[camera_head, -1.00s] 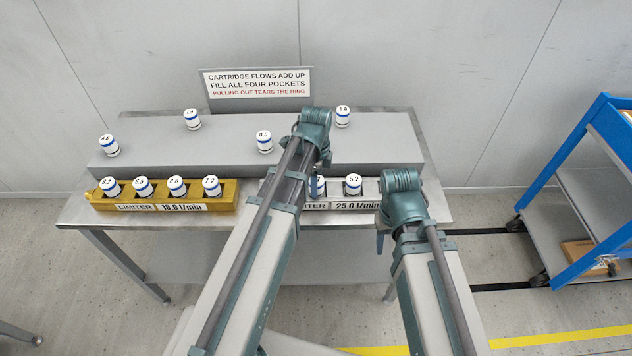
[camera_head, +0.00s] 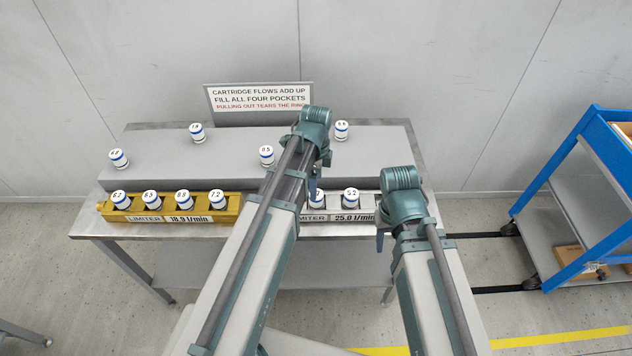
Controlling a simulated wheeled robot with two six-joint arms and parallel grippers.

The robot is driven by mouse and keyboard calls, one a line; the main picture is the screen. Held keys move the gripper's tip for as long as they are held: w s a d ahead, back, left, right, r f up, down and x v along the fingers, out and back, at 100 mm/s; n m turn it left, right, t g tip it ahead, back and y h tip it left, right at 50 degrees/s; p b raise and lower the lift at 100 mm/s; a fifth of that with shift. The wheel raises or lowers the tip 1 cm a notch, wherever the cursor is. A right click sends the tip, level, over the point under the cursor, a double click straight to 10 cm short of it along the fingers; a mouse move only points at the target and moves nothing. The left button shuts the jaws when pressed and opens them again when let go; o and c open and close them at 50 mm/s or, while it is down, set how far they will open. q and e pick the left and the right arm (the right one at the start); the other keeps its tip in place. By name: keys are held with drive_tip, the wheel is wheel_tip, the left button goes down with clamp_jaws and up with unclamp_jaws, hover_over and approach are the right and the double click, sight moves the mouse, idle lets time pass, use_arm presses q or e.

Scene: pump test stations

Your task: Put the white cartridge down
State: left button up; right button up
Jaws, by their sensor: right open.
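Several white cartridges with dark bands and numbered tops are in view. Two sit in the grey limiter block (camera_head: 368,216) marked 25.0 l/min: one marked 5.2 (camera_head: 350,198) and one (camera_head: 317,201) partly hidden by my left arm. The yellow limiter block (camera_head: 104,214) marked 18.9 l/min holds a row of cartridges, such as the one marked 7.2 (camera_head: 217,199). My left gripper (camera_head: 313,187) is mostly hidden behind its wrist, beside the partly hidden cartridge; contact is unclear. My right gripper (camera_head: 380,241) is open, near the grey block's right end, and shows no cartridge.
Loose cartridges stand on the raised grey shelf (camera_head: 225,172), including one at left (camera_head: 118,159), one at the back (camera_head: 197,132), one near my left arm (camera_head: 266,156) and one at right (camera_head: 341,131). A sign (camera_head: 259,99) stands behind. A blue cart (camera_head: 570,170) is at right.

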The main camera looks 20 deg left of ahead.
use_arm(q)
wheel_tip(320, 180, up, 6)
drive_tip(key=p, duration=0.5)
drive_tip(key=s+d+n+y, duration=0.1)
drive_tip(key=s+d+n, duration=0.9)
drive_tip(key=s+n, duration=0.3)
drive_tip(key=shift+s+d, duration=0.25)
drive_tip(key=shift+s, duration=0.35)
drive_tip(key=shift+f+b, duration=0.15)
drive_tip(key=shift+b, duration=0.15)
